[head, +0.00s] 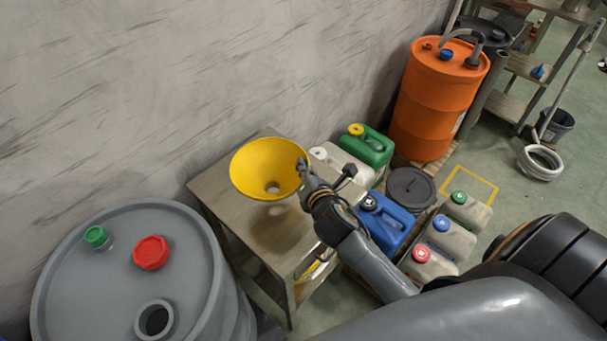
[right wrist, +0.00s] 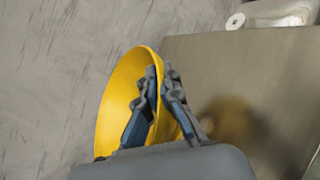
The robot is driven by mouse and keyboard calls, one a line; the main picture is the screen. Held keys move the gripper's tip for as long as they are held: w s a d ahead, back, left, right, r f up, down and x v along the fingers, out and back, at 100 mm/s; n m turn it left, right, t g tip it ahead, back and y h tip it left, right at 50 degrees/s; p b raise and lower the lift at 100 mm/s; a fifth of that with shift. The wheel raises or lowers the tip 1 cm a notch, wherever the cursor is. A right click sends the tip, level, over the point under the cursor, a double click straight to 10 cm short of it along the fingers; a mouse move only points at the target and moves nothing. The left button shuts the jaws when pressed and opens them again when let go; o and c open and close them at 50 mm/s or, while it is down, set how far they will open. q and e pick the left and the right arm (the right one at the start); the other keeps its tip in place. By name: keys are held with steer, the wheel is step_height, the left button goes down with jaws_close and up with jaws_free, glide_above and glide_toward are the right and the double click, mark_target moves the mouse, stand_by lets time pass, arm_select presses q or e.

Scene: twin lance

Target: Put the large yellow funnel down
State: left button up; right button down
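The large yellow funnel (head: 262,163) is held in the air over the metal side table (head: 222,200), wide mouth up, its outlet hole visible at the bottom. My right gripper (head: 303,170) is shut on the funnel's right rim. In the right wrist view, the two fingers (right wrist: 160,82) pinch the rim of the funnel (right wrist: 122,95) between them. A shadow and a faint yellow reflection lie on the table top (right wrist: 240,75), with a gap under the funnel. My left gripper is not in view.
A grey drum (head: 100,270) with green and red caps stands in front left. Right of the table are a green canister (head: 372,148), a white one (head: 345,165), a blue one (head: 388,222) and several small jugs (head: 450,238). An orange drum (head: 437,100) stands behind. The wall borders the table's back.

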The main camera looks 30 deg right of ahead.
steer(key=shift+w+f, duration=0.15)
steer(key=shift+f, duration=0.75)
steer(key=shift+w+f, duration=0.1)
steer(key=shift+f, duration=0.8)
steer(key=shift+d, duration=0.1)
steer(key=shift+f, duration=0.2)
steer(key=c, duration=1.5)
jaws_free()
steer(key=shift+b+v, duration=0.5)
steer(key=shift+v, duration=5.65)
